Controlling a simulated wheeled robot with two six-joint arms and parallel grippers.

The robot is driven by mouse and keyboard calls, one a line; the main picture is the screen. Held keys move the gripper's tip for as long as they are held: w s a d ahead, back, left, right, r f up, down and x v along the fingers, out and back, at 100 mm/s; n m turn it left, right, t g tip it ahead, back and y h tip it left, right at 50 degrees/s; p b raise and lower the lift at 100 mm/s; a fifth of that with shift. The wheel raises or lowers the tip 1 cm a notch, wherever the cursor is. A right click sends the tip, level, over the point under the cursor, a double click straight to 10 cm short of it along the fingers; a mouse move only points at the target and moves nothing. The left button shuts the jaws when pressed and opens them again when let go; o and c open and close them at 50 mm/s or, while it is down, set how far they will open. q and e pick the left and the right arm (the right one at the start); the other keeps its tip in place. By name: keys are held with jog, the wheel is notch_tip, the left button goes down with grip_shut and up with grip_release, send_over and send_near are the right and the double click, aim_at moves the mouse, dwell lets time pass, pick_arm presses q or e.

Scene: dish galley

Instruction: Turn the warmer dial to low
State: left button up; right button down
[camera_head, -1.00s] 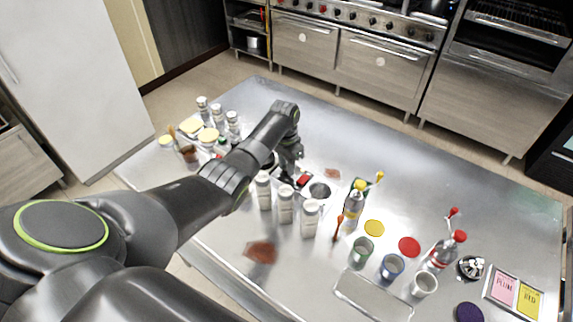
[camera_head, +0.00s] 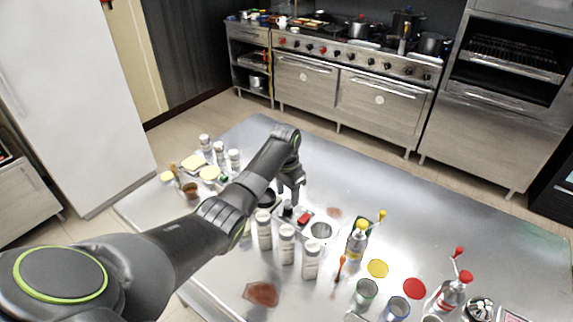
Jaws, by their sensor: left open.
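My left gripper (camera_head: 291,196) points down over the middle of the steel table, with its jaws apart and nothing seen between them. Just below and beside it is a small pale unit (camera_head: 311,212) with a dark upright knob (camera_head: 287,209) and a red piece (camera_head: 304,218) on it. I cannot tell for sure which is the warmer dial, nor read any marking or setting. The gripper seems to be above the knob; contact is not clear. My right gripper is not in view.
Several white-capped shakers (camera_head: 287,245) stand close in front of the unit. A metal cup (camera_head: 321,231) and a yellow-labelled bottle (camera_head: 357,243) stand to its right. More jars and yellow-topped tubs (camera_head: 209,173) are at the left. The table's back right (camera_head: 440,205) is clear.

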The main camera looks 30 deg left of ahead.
aim_at(286, 205)
pick_arm(q)
notch_tip(286, 205, up, 13)
jog(key=shift+a+p, duration=0.3)
jog(key=shift+p, duration=0.15)
jog(key=shift+w, duration=0.15)
